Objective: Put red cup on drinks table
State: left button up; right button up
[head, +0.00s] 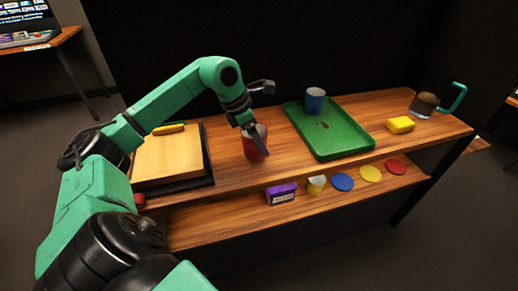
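The red cup (249,152) stands on the wooden counter (228,171), between a cutting board and a green tray. My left gripper (256,137) reaches down at the cup from above. One dark finger crosses the front of the cup and covers part of it. The other finger is hidden, so I cannot tell whether the gripper is closed on the cup. My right gripper is not in view. Which surface is the drinks table is not clear. A wooden table (50,41) with a screen on it stands at the upper left, apart from the counter.
A green tray (335,141) holds a blue cup (314,101). A yellow sponge (400,125) and a dark jug (424,105) with a teal handle are to the right. The cutting board (167,157) lies left. The lower shelf holds a purple box (281,194) and coloured discs.

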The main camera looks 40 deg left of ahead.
pick_arm(q)
notch_tip(320, 180, down, 2)
jog(key=shift+f, duration=0.35)
jog(key=o, duration=1.2)
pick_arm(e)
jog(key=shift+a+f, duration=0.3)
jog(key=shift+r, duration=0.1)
